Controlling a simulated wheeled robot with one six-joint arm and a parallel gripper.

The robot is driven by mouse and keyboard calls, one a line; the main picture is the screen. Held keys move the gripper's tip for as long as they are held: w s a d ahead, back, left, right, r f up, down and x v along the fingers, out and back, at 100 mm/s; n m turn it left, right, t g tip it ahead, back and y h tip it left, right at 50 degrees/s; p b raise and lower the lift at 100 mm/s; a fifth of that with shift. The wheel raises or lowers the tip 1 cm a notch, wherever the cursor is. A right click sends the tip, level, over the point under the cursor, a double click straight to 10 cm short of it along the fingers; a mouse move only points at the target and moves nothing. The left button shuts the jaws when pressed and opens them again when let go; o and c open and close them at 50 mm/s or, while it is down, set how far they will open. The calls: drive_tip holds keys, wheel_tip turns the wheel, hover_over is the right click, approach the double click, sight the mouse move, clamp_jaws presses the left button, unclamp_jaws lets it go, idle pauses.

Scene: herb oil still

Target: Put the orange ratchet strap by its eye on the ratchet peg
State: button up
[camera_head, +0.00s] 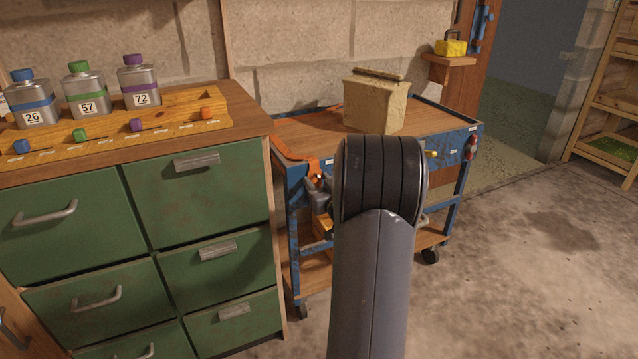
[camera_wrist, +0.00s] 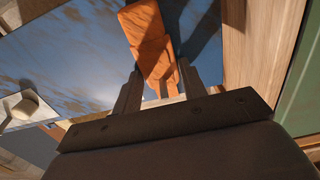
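The orange ratchet strap (camera_head: 297,157) lies over the left edge of the cart top, its lower part hanging down beside my gripper (camera_head: 319,192) in the head view. In the wrist view, an orange piece of the strap (camera_wrist: 151,40) reaches down between the two fingers of my gripper (camera_wrist: 160,78). The fingers stand apart on either side of it; whether both press on it is unclear. A pale round peg (camera_wrist: 28,106) on a white plate shows at the left of the wrist view, apart from the strap. I cannot tell whether it is the ratchet peg.
The blue cart (camera_head: 470,128) has a wooden top with a tan box-like container (camera_head: 375,103). A green drawer cabinet (camera_head: 205,205) stands close at its left, with several labelled bottles (camera_head: 86,90) on top. My arm hides the cart's middle. Open floor (camera_head: 530,260) lies to the right.

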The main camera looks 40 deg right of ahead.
drive_tip(key=c, duration=0.5)
drive_tip(key=shift+r+p, duration=0.3)
drive_tip(key=shift+r, duration=0.1)
drive_tip(key=shift+s+a, duration=0.1)
drive_tip(key=shift+s, duration=0.35)
drive_tip(key=shift+r+v, duration=0.25)
drive_tip(key=shift+v, duration=0.8)
drive_tip(key=shift+s, duration=0.1)
drive_tip(key=shift+s+a, duration=0.2)
drive_tip(key=shift+s, duration=0.35)
drive_tip(key=shift+d, duration=0.1)
